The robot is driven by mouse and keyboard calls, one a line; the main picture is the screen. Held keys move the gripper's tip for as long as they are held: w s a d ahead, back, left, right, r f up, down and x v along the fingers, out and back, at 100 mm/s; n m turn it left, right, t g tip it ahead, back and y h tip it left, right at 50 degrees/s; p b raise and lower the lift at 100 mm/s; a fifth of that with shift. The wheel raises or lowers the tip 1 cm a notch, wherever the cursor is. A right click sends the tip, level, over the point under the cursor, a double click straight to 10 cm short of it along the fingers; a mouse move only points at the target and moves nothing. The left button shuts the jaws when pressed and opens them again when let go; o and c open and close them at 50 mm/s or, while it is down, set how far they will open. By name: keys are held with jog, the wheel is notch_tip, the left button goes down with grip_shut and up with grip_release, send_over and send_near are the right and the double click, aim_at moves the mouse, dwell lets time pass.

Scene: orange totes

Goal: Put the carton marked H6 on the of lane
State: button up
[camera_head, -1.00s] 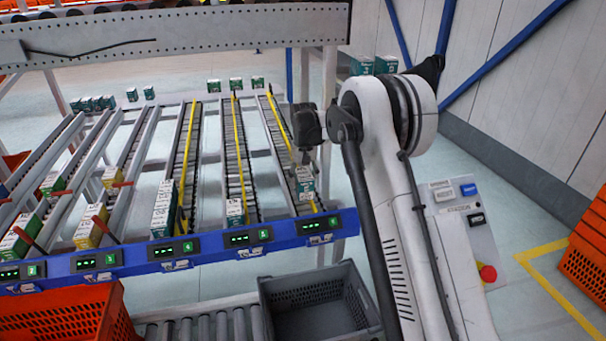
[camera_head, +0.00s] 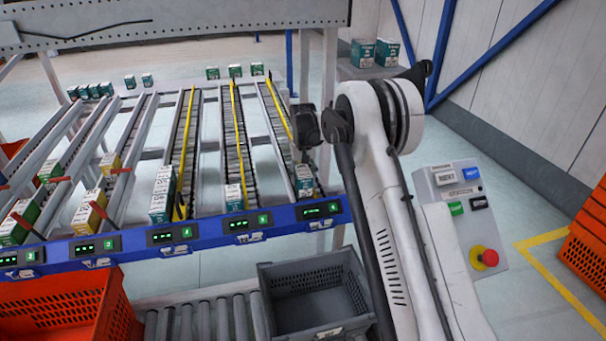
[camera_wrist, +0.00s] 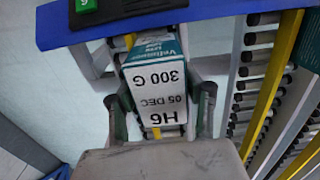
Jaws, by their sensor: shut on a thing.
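The carton marked H6 (camera_wrist: 162,90) is teal and white, with its print upside down in the wrist view. My gripper (camera_wrist: 160,112) is shut on it, one finger on each side. In the head view my gripper (camera_head: 300,154) is over the front of the rightmost lane (camera_head: 275,125), with a small teal and white carton (camera_head: 305,182) just below it that appears to be the same one. Whether the carton touches the rollers is unclear. I cannot read which lane is marked "of".
The blue front rail (camera_head: 200,232) carries lit displays. Neighbouring lanes hold a teal carton (camera_head: 234,197), a taller white and teal carton (camera_head: 163,195) and yellow ones. A grey tote (camera_head: 318,300) and an orange tote (camera_head: 60,310) stand in front.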

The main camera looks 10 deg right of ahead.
jog(key=shift+f+b, duration=0.3)
jog(key=shift+f, duration=0.45)
dwell(0.3)
jog(key=o, duration=1.4)
jog(key=shift+r, duration=0.1)
notch_tip(320, 180, up, 12)
jog(key=shift+f, duration=0.1)
